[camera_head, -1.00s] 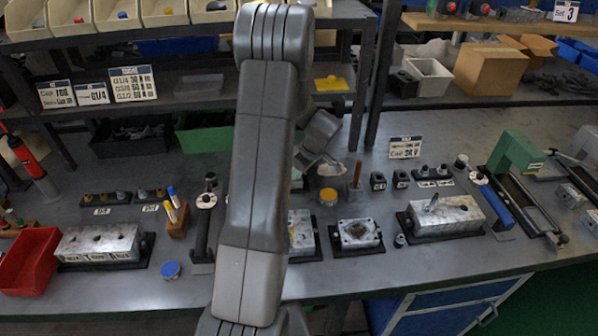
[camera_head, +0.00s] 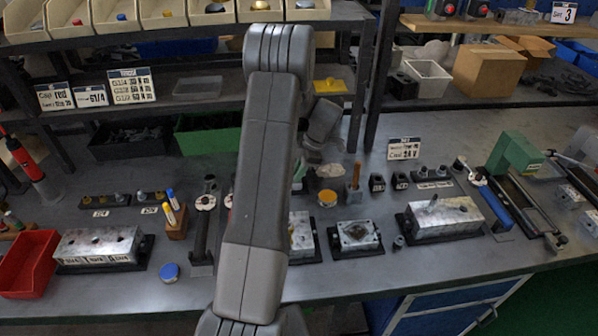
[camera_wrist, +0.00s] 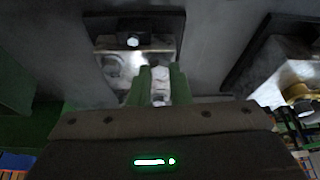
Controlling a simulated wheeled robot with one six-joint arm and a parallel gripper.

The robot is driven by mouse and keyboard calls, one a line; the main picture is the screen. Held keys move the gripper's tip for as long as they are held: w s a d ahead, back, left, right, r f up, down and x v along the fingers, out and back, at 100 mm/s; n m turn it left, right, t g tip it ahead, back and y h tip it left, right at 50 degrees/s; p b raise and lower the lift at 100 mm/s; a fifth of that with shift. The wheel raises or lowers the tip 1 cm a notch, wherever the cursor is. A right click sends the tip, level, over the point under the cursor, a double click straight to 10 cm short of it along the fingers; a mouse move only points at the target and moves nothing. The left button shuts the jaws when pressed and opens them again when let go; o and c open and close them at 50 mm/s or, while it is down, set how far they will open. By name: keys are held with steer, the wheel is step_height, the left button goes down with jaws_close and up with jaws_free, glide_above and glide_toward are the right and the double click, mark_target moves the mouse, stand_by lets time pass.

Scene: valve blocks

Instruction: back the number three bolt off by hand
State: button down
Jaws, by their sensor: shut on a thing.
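In the wrist view my gripper (camera_wrist: 160,88) has its two green fingers shut on a pale metal bolt (camera_wrist: 159,73). The bolt stands between the fingertips over the near edge of a metal valve block (camera_wrist: 137,66). I cannot tell how far it sits in the block, and no number is readable on it. Another bright bolt head (camera_wrist: 133,41) shows on the dark base plate at the block's far side. In the head view my arm hides the gripper and the bolt; part of a metal block (camera_head: 302,232) shows just right of the arm.
A second block (camera_wrist: 292,80) with a brass-coloured ring is at the wrist view's right. In the head view, a long block (camera_head: 100,246) and red bin (camera_head: 30,265) are left; an open block (camera_head: 357,236) and long block (camera_head: 443,218) are right. The bench front is mostly clear.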

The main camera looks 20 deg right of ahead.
steer(key=c, duration=1.3)
jaws_free()
steer(key=b+v, duration=0.2)
steer(key=v, duration=1.1)
steer(key=shift+r, duration=0.4)
steer(key=shift+f, duration=0.15)
steer(key=p+x, duration=0.2)
steer(key=x, duration=1.1)
steer(key=shift+f, duration=0.15)
steer(key=shift+f+m, duration=0.15)
steer(key=shift+m, duration=0.15)
